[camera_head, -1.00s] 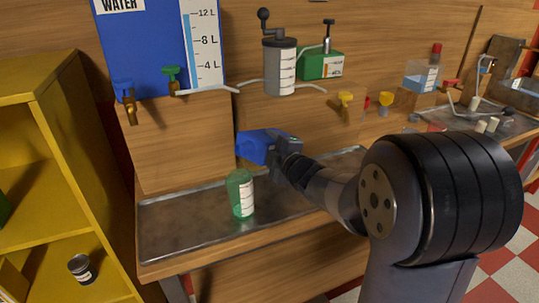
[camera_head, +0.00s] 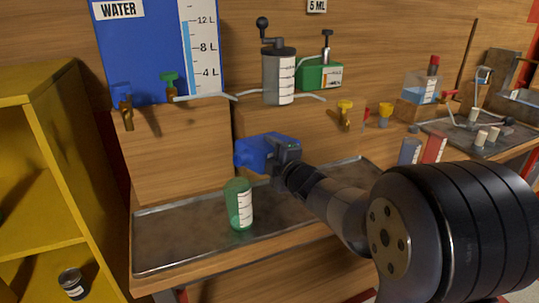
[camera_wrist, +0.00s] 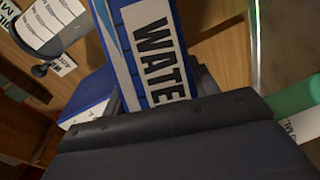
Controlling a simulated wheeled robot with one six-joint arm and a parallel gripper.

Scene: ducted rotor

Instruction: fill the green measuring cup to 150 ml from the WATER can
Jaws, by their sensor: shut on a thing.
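The green measuring cup (camera_head: 239,205) stands upright on the metal tray of the bench. It has a white scale label, and I cannot tell how full it is. Its edge also shows at the right of the wrist view (camera_wrist: 295,98). My gripper (camera_head: 286,154) is shut on the blue WATER can (camera_head: 258,152) and holds it in the air, above and a little right of the cup in the head view. The can's WATER label (camera_wrist: 158,52) fills the middle of the wrist view. The can's exact tilt is unclear, and no stream of water shows.
A blue WATER tank (camera_head: 150,55) with a level scale stands at the back left, near blue and green taps. A hand-cranked cylinder (camera_head: 279,78) and green container (camera_head: 321,74) stand on the ledge. A yellow shelf (camera_head: 40,150) is at left. The tray's left part is clear.

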